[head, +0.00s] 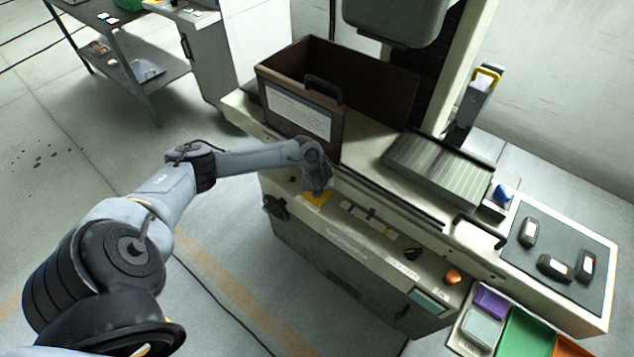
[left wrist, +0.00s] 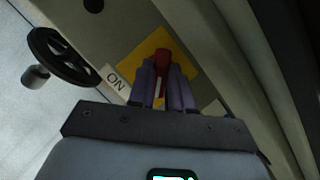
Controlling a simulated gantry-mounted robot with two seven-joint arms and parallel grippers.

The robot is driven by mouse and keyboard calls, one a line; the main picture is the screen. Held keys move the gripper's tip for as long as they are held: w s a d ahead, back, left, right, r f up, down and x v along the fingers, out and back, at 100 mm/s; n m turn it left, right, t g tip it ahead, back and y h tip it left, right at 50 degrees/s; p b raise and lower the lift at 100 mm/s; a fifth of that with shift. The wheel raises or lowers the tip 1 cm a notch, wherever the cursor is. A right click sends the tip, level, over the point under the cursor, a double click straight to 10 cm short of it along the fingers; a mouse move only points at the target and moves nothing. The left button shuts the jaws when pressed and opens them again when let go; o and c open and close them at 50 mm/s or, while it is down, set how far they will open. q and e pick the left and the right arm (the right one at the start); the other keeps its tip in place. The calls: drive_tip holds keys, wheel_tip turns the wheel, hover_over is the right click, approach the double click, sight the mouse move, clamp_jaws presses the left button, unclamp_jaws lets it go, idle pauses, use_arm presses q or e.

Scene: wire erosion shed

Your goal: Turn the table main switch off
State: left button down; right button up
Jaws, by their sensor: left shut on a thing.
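The main switch is a red handle (left wrist: 163,60) on a yellow plate (left wrist: 184,64), seen in the left wrist view. An "ON" label (left wrist: 117,83) sits beside the plate. My left gripper (left wrist: 164,78) is shut on the red handle, with one finger on each side of it. In the head view, the yellow plate (head: 319,200) shows on the front of the machine base, and my left gripper (head: 319,191) hides the handle there. My right gripper is not in view.
A black handwheel (left wrist: 62,58) stands close beside the plate. A dark open bin (head: 297,112) stands on the machine above the switch. A black knob (head: 411,254) and an orange knob (head: 453,276) are further right on the panel. The floor in front is clear.

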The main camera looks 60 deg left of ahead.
use_arm(q)
drive_tip(key=shift+r+n+p, duration=0.1)
drive_tip(key=shift+n+p, duration=0.35)
drive_tip(key=shift+n, duration=0.15)
drive_tip(key=c, duration=1)
unclamp_jaws()
drive_tip(key=shift+c, duration=0.2)
drive_tip(key=p+v, duration=0.3)
drive_tip(key=v, duration=0.7)
drive_tip(key=shift+w+d+r, duration=0.2)
drive_tip(key=shift+d+r, duration=0.05)
drive_tip(key=shift+r, duration=0.1)
